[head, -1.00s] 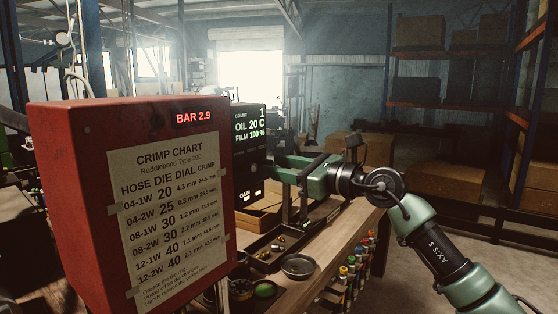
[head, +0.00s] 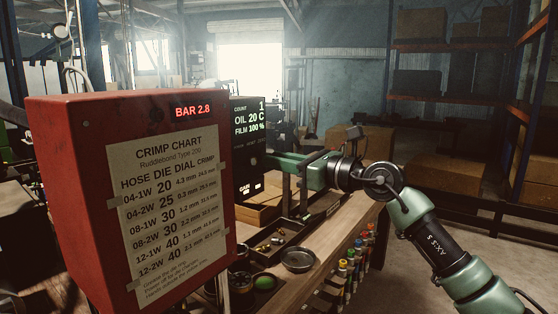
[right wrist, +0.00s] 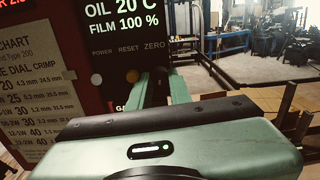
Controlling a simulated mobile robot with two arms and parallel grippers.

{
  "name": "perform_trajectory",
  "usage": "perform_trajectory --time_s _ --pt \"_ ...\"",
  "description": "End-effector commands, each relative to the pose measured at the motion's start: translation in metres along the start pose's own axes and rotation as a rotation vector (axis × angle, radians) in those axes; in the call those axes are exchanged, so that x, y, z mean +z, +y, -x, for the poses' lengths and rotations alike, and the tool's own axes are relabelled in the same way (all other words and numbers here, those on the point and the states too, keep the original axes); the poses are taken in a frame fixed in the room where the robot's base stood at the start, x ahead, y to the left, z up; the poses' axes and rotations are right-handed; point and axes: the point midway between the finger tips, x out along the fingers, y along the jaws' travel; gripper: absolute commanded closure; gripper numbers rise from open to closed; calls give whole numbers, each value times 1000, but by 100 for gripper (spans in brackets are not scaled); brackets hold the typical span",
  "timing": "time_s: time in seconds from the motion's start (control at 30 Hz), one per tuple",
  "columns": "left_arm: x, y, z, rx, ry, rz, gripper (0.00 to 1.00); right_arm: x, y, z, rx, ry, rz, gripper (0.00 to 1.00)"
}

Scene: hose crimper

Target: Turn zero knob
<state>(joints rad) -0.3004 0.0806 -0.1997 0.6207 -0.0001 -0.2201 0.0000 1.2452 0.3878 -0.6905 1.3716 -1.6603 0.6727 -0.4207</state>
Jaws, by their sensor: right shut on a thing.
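The black control panel (head: 246,130) stands behind the red crimp chart box. In the right wrist view its labels read POWER, RESET and ZERO, and the ZERO label (right wrist: 155,45) is directly above my fingers. The zero knob is hidden by my right gripper (right wrist: 155,84), which is shut on it at the panel face. In the head view my right gripper (head: 268,161) reaches the panel from the right. My left gripper is not in view.
The red box (head: 75,190) with the crimp chart (head: 170,210) fills the left foreground and reads BAR 2.8. A parts tray (head: 275,244) and a round dish (head: 298,260) are on the wooden bench (head: 335,225) below my right arm.

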Motion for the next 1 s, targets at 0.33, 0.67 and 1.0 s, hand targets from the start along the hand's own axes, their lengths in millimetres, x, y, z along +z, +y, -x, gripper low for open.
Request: perform_trajectory --time_s 0.33,0.67,1.0 --pt "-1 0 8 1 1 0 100 3 0 0 -1 -2 -273 100" --pt "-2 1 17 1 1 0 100 2 -1 1 -2 -2 -476 100" --pt "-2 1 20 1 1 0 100 2 -1 1 -2 -4 -555 100"
